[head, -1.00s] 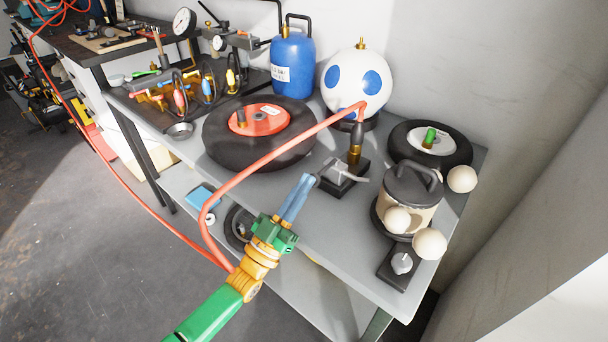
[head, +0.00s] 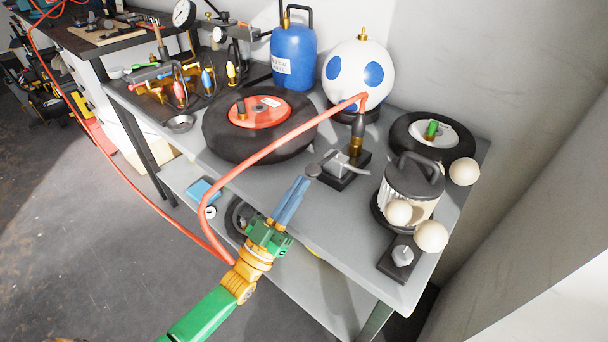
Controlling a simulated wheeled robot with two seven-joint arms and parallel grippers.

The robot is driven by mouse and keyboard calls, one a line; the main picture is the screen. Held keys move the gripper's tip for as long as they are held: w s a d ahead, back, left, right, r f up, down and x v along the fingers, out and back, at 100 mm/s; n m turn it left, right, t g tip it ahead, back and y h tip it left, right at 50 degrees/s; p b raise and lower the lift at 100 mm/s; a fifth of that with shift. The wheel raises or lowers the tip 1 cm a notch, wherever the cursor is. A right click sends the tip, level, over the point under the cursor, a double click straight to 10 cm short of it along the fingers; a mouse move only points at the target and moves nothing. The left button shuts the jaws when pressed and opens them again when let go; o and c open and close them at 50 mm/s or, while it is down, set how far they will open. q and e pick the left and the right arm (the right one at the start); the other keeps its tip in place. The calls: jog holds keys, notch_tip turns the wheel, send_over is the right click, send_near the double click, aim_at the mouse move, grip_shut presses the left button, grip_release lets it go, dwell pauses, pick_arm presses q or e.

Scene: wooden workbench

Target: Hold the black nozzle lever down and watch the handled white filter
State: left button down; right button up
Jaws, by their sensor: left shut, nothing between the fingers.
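The black nozzle (head: 357,135) stands on a small dark block on the bench, with the red hose joined to its top. A thin grey lever (head: 325,162) with a rounded end reaches left from it. The handled filter (head: 410,178) stands upright at the right, with a dark lid and handle and whitish pleated sides; pale balls partly hide its lower part. My left gripper (head: 303,181) is shut and empty, its blue fingertips just below and left of the lever's end; I cannot tell if they touch it. My right gripper is out of view.
The red hose (head: 265,155) arches above my left gripper. A tyre with a red hub (head: 225,135), a white ball with blue spots (head: 385,95) and a small wheel (head: 400,130) stand behind. A knob box (head: 391,268) sits at the front right.

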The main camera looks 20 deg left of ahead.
pick_arm(q)
jog(key=v, duration=0.5)
jog(key=shift+b, duration=0.4)
dwell(1.1)
